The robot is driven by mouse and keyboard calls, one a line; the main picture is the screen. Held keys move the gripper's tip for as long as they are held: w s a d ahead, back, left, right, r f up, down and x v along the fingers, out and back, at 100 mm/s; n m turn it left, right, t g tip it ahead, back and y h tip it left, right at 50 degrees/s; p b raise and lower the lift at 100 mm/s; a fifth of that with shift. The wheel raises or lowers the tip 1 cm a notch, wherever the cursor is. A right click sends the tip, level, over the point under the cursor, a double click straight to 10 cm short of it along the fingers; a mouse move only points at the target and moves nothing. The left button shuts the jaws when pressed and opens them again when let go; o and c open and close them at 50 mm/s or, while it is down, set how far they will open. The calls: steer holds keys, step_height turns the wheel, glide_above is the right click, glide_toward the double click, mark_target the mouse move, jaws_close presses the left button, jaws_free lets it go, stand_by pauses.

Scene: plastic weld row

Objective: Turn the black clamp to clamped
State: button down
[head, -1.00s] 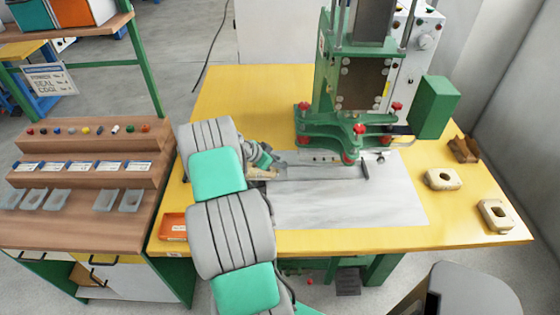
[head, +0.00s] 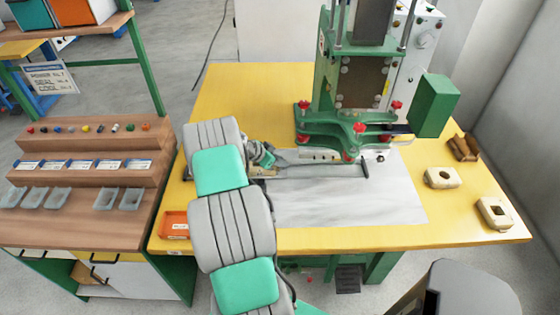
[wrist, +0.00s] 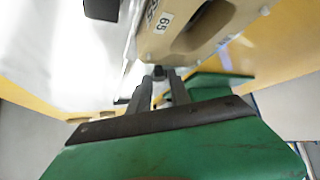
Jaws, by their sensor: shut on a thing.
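The black clamp shows in the head view as a thin dark bar (head: 325,175) across the pale metal plate, with a short black end piece (head: 365,170) at its right. My gripper (head: 272,160) is at the bar's left end, low over the plate's left edge, partly hidden by my arm. In the wrist view, my two dark fingers (wrist: 160,78) are close together on a small black piece, which I take to be part of the clamp. The exact grip is too small to make out.
A beige block (wrist: 190,25) marked 65 is close beside my fingers. The green press (head: 355,130) with red knobs stands behind the plate (head: 345,205). An orange tray (head: 174,225) is at the table's left, and beige blocks (head: 443,178) lie at its right. The plate's front is clear.

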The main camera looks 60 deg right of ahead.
steer(key=shift+s+n+t, duration=0.1)
steer(key=shift+n+t, duration=0.2)
steer(key=shift+n, duration=0.1)
steer(key=n+t+b, duration=0.1)
steer(key=n+t, duration=0.1)
steer(key=s+n+t+h+b, duration=0.1)
steer(key=n+t, duration=0.1)
steer(key=n, duration=0.1)
steer(key=shift+n+b, duration=0.3)
steer(key=shift+b, duration=0.1)
steer(key=n+t, duration=0.1)
steer(key=n+t+b, duration=0.2)
steer(key=n, duration=0.1)
steer(key=shift+s+y, duration=0.3)
steer(key=shift+n+t+b, duration=0.55)
steer(key=shift+n+t, duration=0.15)
steer(key=c, duration=1.5)
jaws_free()
